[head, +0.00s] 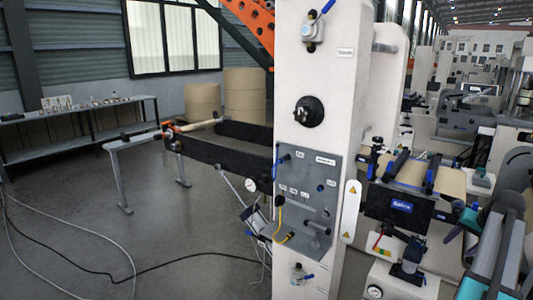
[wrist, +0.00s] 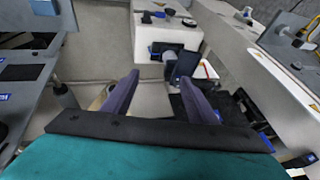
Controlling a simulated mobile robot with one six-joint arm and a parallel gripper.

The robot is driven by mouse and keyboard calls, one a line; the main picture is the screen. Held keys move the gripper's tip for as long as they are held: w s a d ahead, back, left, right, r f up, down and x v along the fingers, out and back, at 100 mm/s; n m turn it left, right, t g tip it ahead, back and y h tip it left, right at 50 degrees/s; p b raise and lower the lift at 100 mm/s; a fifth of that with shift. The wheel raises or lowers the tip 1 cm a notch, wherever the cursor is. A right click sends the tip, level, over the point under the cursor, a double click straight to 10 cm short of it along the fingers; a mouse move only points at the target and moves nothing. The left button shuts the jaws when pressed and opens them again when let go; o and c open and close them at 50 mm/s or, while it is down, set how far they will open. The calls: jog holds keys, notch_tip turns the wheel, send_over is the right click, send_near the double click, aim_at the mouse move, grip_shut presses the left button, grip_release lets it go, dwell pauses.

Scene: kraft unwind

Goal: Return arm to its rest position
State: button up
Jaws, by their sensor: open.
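My gripper (wrist: 159,88) shows in the wrist view with its two dark purple fingers spread apart. It is open, and nothing is held between the fingers. A dark block-shaped fitting (wrist: 183,66) on a white machine body lies beyond the right fingertip; I cannot tell the distance to it. In the head view, teal and grey links of my arm (head: 497,250) fill the lower right corner.
A white machine column (head: 314,120) with a grey valve panel (head: 308,190) stands in the middle of the head view. A roller unit with a blue label (head: 402,208) and a white machine base (head: 400,284) lie close to my arm. Open floor (head: 150,225) spreads left.

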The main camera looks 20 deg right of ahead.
jog(key=w+a+f+n+y, duration=0.2)
jog(key=w+a+f, duration=0.6)
jog(key=w+a, duration=0.1)
jog(key=w+a+f+n+g+y, duration=0.2)
jog(key=w+a+f, duration=0.1)
jog(key=a+f, duration=1.1)
jog(key=w+a+f+n+g+y, duration=0.1)
jog(key=w+a+f+n+g, duration=0.15)
jog(key=a+f, duration=1.15)
jog(key=s+a+f+n+g, duration=0.1)
jog(key=s+a+f, duration=0.25)
jog(key=a, duration=0.45)
jog(key=s+a+f+n+g, duration=0.1)
jog(key=s+a+f+g, duration=0.2)
jog(key=a, duration=0.5)
jog(key=s+a+f+n, duration=0.1)
jog(key=s+a+f, duration=0.35)
jog(key=a, duration=0.35)
jog(key=s+a+f+g+h, duration=0.1)
jog(key=s+a+f, duration=0.1)
jog(key=s, duration=0.8)
jog(key=s+a+f+n+g+h, duration=0.1)
jog(key=s+a+f+h, duration=0.1)
jog(key=s, duration=0.9)
jog(key=shift+a+f, duration=0.3)
jog(key=shift+f, duration=0.3)
